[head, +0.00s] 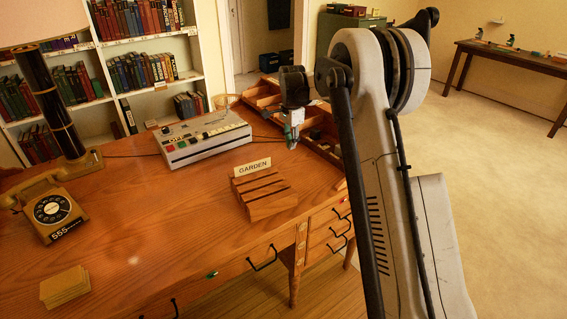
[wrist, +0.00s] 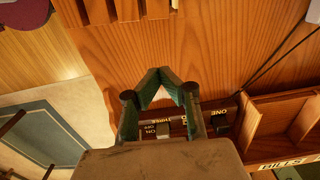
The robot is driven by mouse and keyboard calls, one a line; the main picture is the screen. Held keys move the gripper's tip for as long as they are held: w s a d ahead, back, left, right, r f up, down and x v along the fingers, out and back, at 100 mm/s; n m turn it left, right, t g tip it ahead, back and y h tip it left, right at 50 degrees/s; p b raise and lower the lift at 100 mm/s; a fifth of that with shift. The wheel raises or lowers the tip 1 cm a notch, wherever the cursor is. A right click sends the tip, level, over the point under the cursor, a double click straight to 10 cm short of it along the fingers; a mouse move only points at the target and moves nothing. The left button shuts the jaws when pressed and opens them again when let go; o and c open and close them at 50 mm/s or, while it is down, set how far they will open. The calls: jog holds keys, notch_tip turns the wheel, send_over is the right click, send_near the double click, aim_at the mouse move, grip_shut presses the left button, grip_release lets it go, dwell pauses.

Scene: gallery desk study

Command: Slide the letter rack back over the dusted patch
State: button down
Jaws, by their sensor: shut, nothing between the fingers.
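The letter rack (head: 262,195) is a low slotted wooden block on the desk, near its right front edge, with a GARDEN card standing at its back. In the wrist view, part of the slotted rack (wrist: 127,10) shows at the top edge. My gripper (head: 291,143) is above the desk, behind and right of the rack, apart from it. In the wrist view my gripper's green fingers (wrist: 160,76) meet at the tips with nothing between them.
A grey machine with buttons (head: 204,139) stands behind the rack. A wooden compartment tray (head: 325,150) is at the right. A strip of labelled switches (wrist: 190,121) lies below my fingers. A telephone (head: 50,205), lamp (head: 50,100) and card stack (head: 65,287) are left. The desk's middle is clear.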

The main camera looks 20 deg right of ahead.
notch_tip(320, 180, down, 10)
jog(key=shift+r+b, duration=0.2)
jog(key=shift+b, duration=0.15)
jog(key=a, duration=0.1)
jog(key=s+a, duration=0.1)
jog(key=a, duration=0.1)
jog(key=shift+s+a, duration=0.1)
jog(key=shift+a, duration=0.35)
jog(key=shift+f, duration=0.1)
